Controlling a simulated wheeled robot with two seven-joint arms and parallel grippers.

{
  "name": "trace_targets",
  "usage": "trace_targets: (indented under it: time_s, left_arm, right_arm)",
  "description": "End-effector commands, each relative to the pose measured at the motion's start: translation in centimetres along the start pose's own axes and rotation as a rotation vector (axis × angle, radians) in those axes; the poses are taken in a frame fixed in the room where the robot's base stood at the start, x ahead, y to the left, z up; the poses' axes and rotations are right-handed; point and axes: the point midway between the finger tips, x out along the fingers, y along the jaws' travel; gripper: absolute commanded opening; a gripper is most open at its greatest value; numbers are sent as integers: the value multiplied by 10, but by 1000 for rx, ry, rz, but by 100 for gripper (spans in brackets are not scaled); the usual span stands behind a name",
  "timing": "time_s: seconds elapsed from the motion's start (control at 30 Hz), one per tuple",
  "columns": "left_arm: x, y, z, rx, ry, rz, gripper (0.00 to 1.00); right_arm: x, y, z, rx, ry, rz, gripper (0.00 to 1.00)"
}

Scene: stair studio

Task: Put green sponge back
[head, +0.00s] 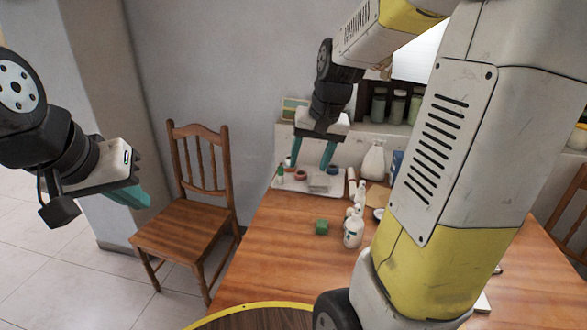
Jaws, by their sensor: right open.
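A small green block, which looks like the green sponge (321,227), lies on the wooden table (283,255), left of a white bottle. My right gripper (309,165) points down with its two teal fingers apart and nothing between them. It shows above and behind the green block, over a pale tray (327,190) at the back left of the table. My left gripper (133,197) hangs at the far left, away from the table. Its teal fingers are seen side-on, so their gap is hidden.
The tray holds small items, among them tape-like rolls (333,169) and a grey block (318,182). White bottles (353,231) stand beside the green block. A white jug (373,161) stands at the back. A wooden chair (190,215) is left of the table. The table's front left is clear.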

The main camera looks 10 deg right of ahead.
Motion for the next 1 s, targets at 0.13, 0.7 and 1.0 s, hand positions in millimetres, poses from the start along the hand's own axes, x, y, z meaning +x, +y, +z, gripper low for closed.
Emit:
trace_targets:
  time_s: [0.13,0.7,1.0]
  left_arm:
    - [0,0,0,0,0,0,0]
    - [0,0,0,0,0,0,0]
    - [0,0,0,0,0,0,0]
  right_arm:
    - [-50,-20,51,-100,95,-49,57]
    - [-90,-35,142,-274,247,-89,57]
    - [-90,-35,142,-272,247,-89,57]
